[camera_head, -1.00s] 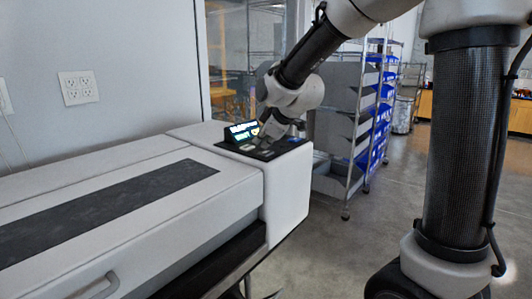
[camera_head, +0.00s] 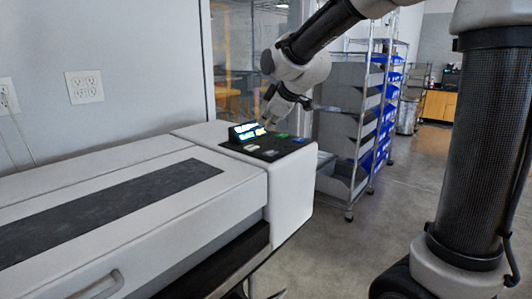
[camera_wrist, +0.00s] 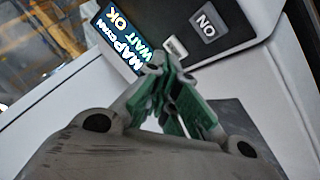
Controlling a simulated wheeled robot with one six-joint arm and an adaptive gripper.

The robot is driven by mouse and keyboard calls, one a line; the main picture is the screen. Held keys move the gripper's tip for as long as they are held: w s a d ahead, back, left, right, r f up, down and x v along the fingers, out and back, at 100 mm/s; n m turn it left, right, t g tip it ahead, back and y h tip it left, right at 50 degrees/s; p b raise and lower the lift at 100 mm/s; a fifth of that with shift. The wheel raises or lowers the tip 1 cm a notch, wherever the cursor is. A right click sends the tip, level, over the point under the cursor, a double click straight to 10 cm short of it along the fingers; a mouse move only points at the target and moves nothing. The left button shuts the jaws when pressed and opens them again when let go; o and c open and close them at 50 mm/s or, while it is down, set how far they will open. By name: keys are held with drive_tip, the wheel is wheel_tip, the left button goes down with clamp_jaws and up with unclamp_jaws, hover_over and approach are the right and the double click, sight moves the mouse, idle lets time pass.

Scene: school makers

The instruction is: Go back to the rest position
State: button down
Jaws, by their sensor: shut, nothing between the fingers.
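My gripper (camera_head: 267,119) is shut and empty, just above the control panel (camera_head: 285,148) on the right end of a long white machine (camera_head: 228,172). In the wrist view the green-padded fingers of my gripper (camera_wrist: 165,66) meet at the tips, with the panel beyond them. An "ON" button (camera_wrist: 208,22) and a pale button (camera_wrist: 174,47) show there too. A gap shows between the fingertips and the panel in the head view.
A wire rack (camera_head: 352,170) with grey and blue bins stands behind the machine to the right. A glass partition (camera_head: 235,60) and a wall with a power outlet (camera_head: 84,87) are behind it. The grey floor (camera_head: 370,235) is open right of the machine.

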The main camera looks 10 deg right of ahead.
drive_tip(key=shift+s+f+m, duration=0.15)
drive_tip(key=shift+s+m, duration=0.05)
drive_tip(key=shift+m, duration=0.1)
drive_tip(key=s+f+m+g, duration=0.1)
drive_tip(key=s+d+f+m+g, duration=0.1)
drive_tip(key=s+f, duration=0.2)
drive_tip(key=s, duration=0.1)
drive_tip(key=shift+d+f+m+g+h, duration=0.3)
drive_tip(key=shift+f+m+g+h, duration=0.05)
drive_tip(key=shift+m+g+h, duration=0.05)
drive_tip(key=s+d+m+g+h, duration=0.1)
drive_tip(key=s+d+m, duration=0.3)
drive_tip(key=s, duration=1)
drive_tip(key=s+d+m+h, duration=0.1)
drive_tip(key=s+d+m, duration=0.4)
drive_tip(key=s+d, duration=0.5)
drive_tip(key=s, duration=0.4)
drive_tip(key=shift+s+d+f+g, duration=0.15)
drive_tip(key=shift+g, duration=0.25)
